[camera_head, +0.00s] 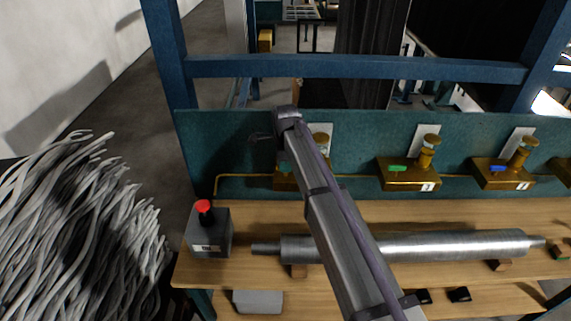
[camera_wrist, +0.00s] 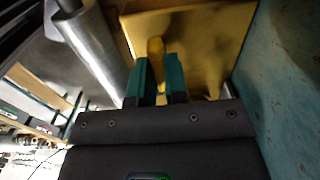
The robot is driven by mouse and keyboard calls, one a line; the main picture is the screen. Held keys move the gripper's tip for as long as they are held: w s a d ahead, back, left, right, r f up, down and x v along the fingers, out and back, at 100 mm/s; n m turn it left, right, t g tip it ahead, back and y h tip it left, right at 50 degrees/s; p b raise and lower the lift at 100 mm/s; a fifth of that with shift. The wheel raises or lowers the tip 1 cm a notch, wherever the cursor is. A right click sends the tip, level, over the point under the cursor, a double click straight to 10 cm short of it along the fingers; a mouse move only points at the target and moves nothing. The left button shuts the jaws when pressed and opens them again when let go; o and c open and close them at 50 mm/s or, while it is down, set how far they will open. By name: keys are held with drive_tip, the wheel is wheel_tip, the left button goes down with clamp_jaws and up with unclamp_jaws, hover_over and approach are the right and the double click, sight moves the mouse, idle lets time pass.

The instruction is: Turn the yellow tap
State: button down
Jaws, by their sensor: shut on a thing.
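The yellow tap's rounded handle (camera_wrist: 156,48) shows in the wrist view, in front of a yellow-brass block (camera_wrist: 198,30). My gripper (camera_wrist: 158,72) has its two green fingers on either side of the handle and is shut on it. In the head view my arm crosses the picture and hides most of the leftmost brass block (camera_head: 287,183), where my gripper is. The fingers are not clear there, and the handle's turn angle cannot be told.
A steel roll (camera_head: 450,244) lies along the wooden bench. A red button box (camera_head: 208,235) stands at the left. A teal panel (camera_head: 225,150) rises behind.

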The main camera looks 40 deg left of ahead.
drive_tip(key=n, duration=0.8)
drive_tip(key=shift+n, duration=0.3)
drive_tip(key=n, duration=0.3)
drive_tip(key=shift+n, duration=2.5)
drive_tip(key=c, duration=1.1)
unclamp_jaws()
drive_tip(key=shift+c, duration=0.2)
